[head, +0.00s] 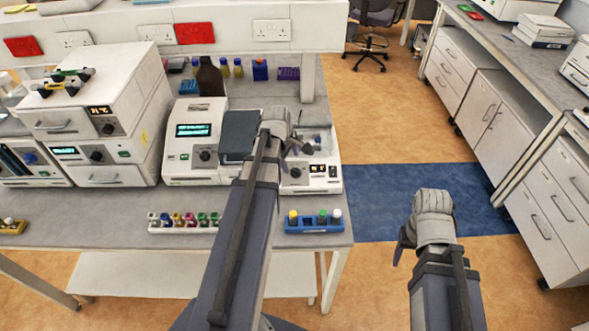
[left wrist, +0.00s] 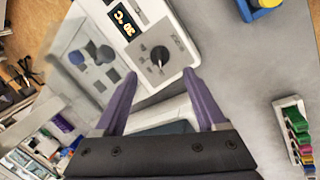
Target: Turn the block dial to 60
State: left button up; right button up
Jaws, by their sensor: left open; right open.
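The block heater (head: 312,183) is a white box at the right end of the bench. In the left wrist view its dark round dial (left wrist: 160,60) has a light pointer line. A small orange display (left wrist: 124,19) beside it shows a low two-digit °C value that I cannot read surely. My left gripper (head: 303,146) is above the heater. In the left wrist view its purple fingers (left wrist: 160,74) are open, with the dial just beyond and between the tips, apparently not gripped. My right gripper (head: 402,248) is open and empty over the floor, right of the bench.
A white device with a green display (head: 194,130) stands left of the heater. A blue tube rack (head: 314,226) and a rack of coloured tubes (head: 186,228) lie along the front edge. Stacked white devices (head: 100,125) stand further left. Blue floor lies right of the bench.

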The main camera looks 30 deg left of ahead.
aim_at(294, 170)
pick_arm(q)
jog(key=b+x, duration=0.6)
jog(key=x, duration=0.1)
jog(key=shift+f, duration=0.1)
grip_shut()
dwell(0.6)
